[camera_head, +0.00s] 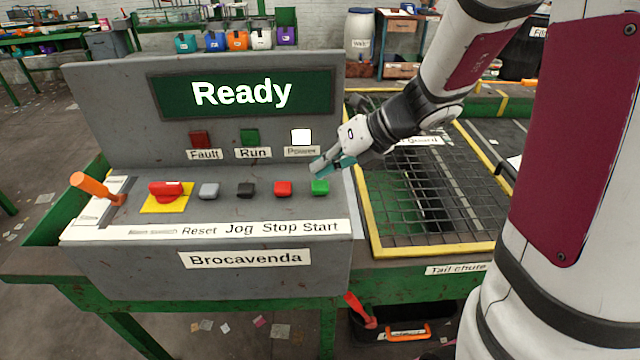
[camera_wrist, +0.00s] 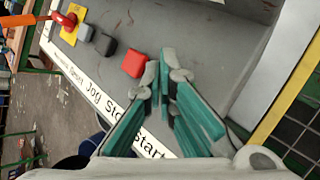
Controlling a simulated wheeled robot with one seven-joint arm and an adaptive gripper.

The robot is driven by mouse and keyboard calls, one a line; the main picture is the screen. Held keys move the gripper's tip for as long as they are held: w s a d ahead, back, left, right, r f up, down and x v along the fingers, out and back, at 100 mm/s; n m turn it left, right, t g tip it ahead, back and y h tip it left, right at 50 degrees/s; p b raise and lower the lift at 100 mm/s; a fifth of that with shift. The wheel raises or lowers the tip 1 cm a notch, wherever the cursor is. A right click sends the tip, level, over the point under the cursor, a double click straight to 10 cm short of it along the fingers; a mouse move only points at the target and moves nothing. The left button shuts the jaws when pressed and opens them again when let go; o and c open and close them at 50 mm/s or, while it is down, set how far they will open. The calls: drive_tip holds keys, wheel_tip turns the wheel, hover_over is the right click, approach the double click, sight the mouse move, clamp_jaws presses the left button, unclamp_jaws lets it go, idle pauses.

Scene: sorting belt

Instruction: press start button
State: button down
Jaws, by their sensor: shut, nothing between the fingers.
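The green Start button (camera_head: 320,187) is at the right end of the button row on the grey control panel (camera_head: 225,275). My gripper (camera_head: 318,170) is shut and empty, its fingertips just above the Start button in the head view; I cannot tell whether they touch it. In the wrist view my gripper (camera_wrist: 168,80) points at the panel, and its fingers hide the green button. The red Stop button (camera_head: 283,189) is just left of it and also shows in the wrist view (camera_wrist: 135,63). The display (camera_head: 240,93) reads "Ready".
Left along the row are the black Jog button (camera_head: 246,190), grey Reset button (camera_head: 209,190), red emergency stop (camera_head: 166,190) on yellow and an orange lever (camera_head: 92,186). The white Power lamp (camera_head: 301,137) is lit. A yellow-edged mesh guard (camera_head: 430,190) lies right.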

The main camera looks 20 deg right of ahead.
sight(322, 183)
drive_tip(key=shift+f, duration=0.15)
drive_tip(key=shift+f, duration=0.3)
drive_tip(key=shift+f+b, duration=0.45)
drive_tip(key=shift+f, duration=0.05)
idle(0.9)
idle(0.3)
drive_tip(key=shift+r+p, duration=0.9)
drive_tip(key=shift+r, duration=0.05)
wheel_tip(322, 183, up, 2)
drive_tip(key=shift+s+r+p, duration=0.1)
drive_tip(key=shift+r+p, duration=0.1)
drive_tip(key=shift+p, duration=0.8)
drive_tip(key=shift+r+p, duration=1.05)
drive_tip(key=shift+r, duration=0.25)
